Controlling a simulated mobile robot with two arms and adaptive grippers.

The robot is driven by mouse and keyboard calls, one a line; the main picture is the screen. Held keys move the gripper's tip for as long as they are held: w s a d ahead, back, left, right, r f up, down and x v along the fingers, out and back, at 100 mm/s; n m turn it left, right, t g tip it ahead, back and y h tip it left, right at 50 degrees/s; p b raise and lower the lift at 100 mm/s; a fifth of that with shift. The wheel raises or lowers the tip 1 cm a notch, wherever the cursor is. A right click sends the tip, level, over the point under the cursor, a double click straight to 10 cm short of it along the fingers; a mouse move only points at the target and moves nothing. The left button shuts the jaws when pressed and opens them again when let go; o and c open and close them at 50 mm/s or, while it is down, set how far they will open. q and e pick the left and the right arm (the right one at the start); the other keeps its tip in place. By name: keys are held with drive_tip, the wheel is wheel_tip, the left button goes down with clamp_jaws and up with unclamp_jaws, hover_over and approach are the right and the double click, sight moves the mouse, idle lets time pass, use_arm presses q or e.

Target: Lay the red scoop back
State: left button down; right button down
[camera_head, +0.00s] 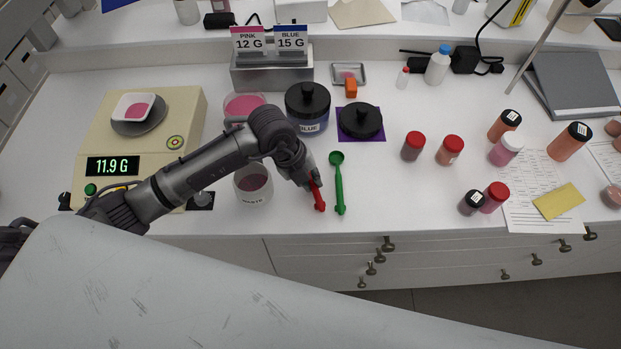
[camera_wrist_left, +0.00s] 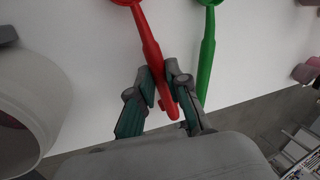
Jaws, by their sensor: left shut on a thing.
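The red scoop (camera_head: 319,197) is at the front of the white worktop, left of the green scoop (camera_head: 338,182). My left gripper (camera_head: 312,182) is around the red scoop's handle and shut on it. In the left wrist view the red scoop (camera_wrist_left: 149,45) runs up from between the fingers (camera_wrist_left: 160,95), with its bowl cut off at the top edge. The green scoop (camera_wrist_left: 207,50) lies to its right, roughly parallel and apart. In the head view most of the red scoop is hidden by my gripper. I cannot tell whether it touches the worktop. My right gripper is out of view.
The waste jar (camera_head: 253,183) stands close left of my gripper. The blue jar (camera_head: 308,108) and a black lid (camera_head: 361,121) on a purple square are behind. A scale (camera_head: 180,110) reads 11.9 G. Red-capped jars (camera_head: 413,146) stand to the right.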

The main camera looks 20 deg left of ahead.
sight(311, 184)
use_arm(q)
drive_tip(key=shift+f, duration=0.3)
drive_tip(key=c, duration=1.1)
unclamp_jaws()
drive_tip(key=shift+o, duration=0.2)
drive_tip(key=shift+r, duration=0.1)
drive_tip(key=shift+r+p, duration=2.2)
drive_tip(key=shift+r, duration=0.8)
drive_tip(key=shift+f, duration=0.1)
